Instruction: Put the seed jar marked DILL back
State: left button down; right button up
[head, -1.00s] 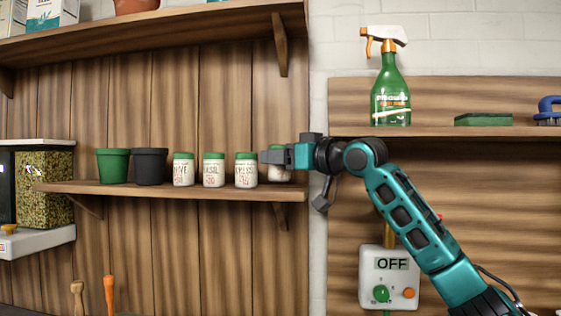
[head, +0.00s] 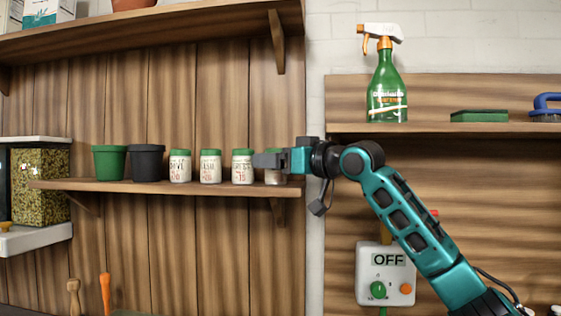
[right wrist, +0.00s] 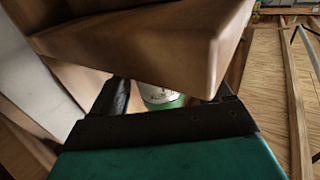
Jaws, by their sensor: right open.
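My right gripper (head: 272,160) reaches in from the right at the right end of the wooden shelf (head: 150,186). It is open around or in front of the rightmost jar (head: 275,177), a white jar with a green lid, which stands on the shelf. The gripper covers this jar's label in the head view, so I cannot read its name. In the right wrist view the green lid and part of the white body of a jar (right wrist: 163,97) show between my fingers; the rest is hidden. Three similar jars stand to its left, the nearest (head: 242,167) apparently marked CRESS. My left gripper is not in view.
A green pot (head: 109,162) and a black pot (head: 147,162) stand left of the jars. An upper shelf (head: 160,30) runs above. At right are a spray bottle (head: 387,85), a green sponge (head: 479,116) and a switch box (head: 386,274) reading OFF.

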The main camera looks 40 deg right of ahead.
jog(key=shift+r, duration=0.3)
jog(key=s, duration=0.1)
jog(key=s+b, duration=0.1)
jog(key=s, duration=0.1)
jog(key=s+f+b, duration=0.1)
jog(key=shift+s+d, duration=0.25)
jog(key=shift+d, duration=0.05)
pick_arm(q)
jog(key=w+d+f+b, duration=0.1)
jog(key=b, duration=0.1)
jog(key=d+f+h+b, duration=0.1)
jog(key=b, duration=0.1)
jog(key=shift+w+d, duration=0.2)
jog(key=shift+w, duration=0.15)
pick_arm(e)
jog(key=s, duration=0.7)
jog(key=shift+s+d+r, duration=0.2)
jog(key=shift+s+r, duration=0.05)
jog(key=shift+r, duration=0.15)
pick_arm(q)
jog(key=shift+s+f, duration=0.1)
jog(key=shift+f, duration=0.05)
